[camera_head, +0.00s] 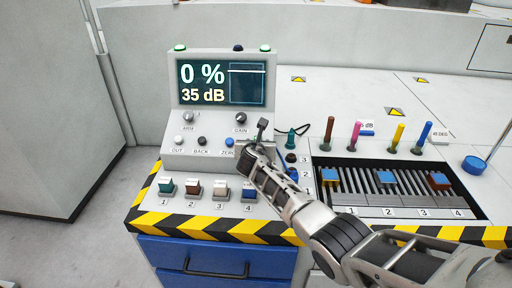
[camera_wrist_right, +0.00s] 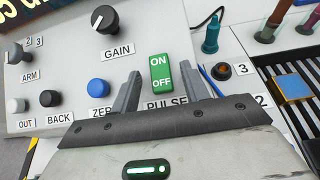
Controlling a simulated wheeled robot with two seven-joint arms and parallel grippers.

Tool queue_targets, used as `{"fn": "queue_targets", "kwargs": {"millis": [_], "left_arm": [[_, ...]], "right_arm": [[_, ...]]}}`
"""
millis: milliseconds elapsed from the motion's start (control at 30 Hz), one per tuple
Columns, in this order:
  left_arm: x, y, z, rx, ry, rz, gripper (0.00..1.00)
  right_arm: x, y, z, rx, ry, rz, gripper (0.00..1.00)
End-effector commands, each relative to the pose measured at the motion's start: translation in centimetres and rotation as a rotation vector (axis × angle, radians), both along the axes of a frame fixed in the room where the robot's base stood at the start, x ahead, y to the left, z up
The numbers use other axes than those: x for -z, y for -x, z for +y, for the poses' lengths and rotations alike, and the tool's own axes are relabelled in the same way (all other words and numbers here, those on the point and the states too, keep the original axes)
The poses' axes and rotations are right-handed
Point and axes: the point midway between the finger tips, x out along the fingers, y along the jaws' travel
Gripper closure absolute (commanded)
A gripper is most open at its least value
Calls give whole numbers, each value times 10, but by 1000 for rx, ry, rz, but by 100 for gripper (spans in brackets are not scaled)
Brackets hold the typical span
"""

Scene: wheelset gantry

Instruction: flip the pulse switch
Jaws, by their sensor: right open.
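The pulse switch (camera_wrist_right: 161,66) is a green rocker marked ON at the top and OFF at the bottom, above the PULSE label (camera_wrist_right: 166,105) in the right wrist view. My right gripper (camera_wrist_right: 161,76) is open, with one finger on each side of the switch in that view. Whether the fingers touch the panel cannot be told. In the head view my right gripper (camera_head: 258,143) is at the right side of the control panel (camera_head: 183,151) and hides the switch. The display (camera_head: 221,83) reads 0 % and 35 dB. My left gripper is not in view.
The gain knob (camera_wrist_right: 104,20) and blue zero button (camera_wrist_right: 98,88) sit left of the switch. Several coloured blocks stand along the console's front, including a teal one (camera_head: 166,186). A slotted tray (camera_head: 399,213) and several upright coloured probes are at right.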

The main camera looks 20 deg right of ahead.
Motion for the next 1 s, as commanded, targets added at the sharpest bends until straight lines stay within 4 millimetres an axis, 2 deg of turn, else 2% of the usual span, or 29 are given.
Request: {"fn": "queue_targets", "kwargs": {"millis": [200,700,833,1000], "left_arm": [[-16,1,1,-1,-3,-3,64],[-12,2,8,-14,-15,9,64],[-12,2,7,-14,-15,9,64],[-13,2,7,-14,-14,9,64]], "right_arm": [[-13,21,10,-2,-1,1,55],[-46,103,48,-2,0,1,55],[-54,119,56,-3,-1,2,55],[-60,130,61,-2,-1,2,55]]}}
